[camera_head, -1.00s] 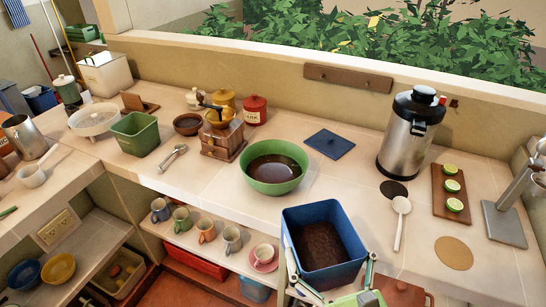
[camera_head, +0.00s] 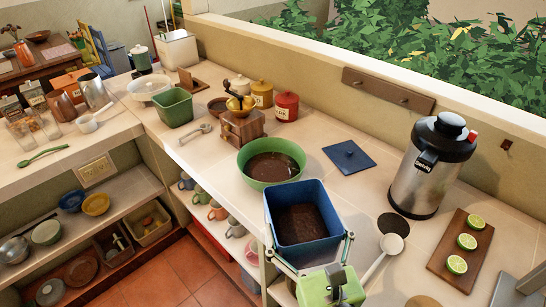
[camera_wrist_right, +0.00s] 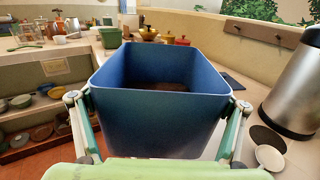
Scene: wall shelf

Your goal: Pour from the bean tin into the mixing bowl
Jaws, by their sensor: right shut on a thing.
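The bean tin, a blue square open-topped container (camera_head: 303,240), holds dark brown contents. My right gripper (camera_head: 310,248) is shut on it, one finger on each side, and holds it roughly upright at the counter's front. The tin (camera_wrist_right: 160,115) fills the middle of the right wrist view, hiding the bowl there. The mixing bowl, a green round bowl (camera_head: 247,172) with dark contents, stands on the counter just beyond the tin. In the head view the tin's far rim meets the bowl's near edge; no stream falls between them. My left gripper is not in view.
A blue square lid (camera_head: 348,156) lies right of the bowl. A tall steel flask (camera_head: 432,170) and a white ladle (camera_head: 388,246) are at the right. A wooden grinder (camera_head: 240,127) and red jar (camera_head: 287,107) stand behind the bowl. Mugs (camera_head: 218,211) sit on the shelf below.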

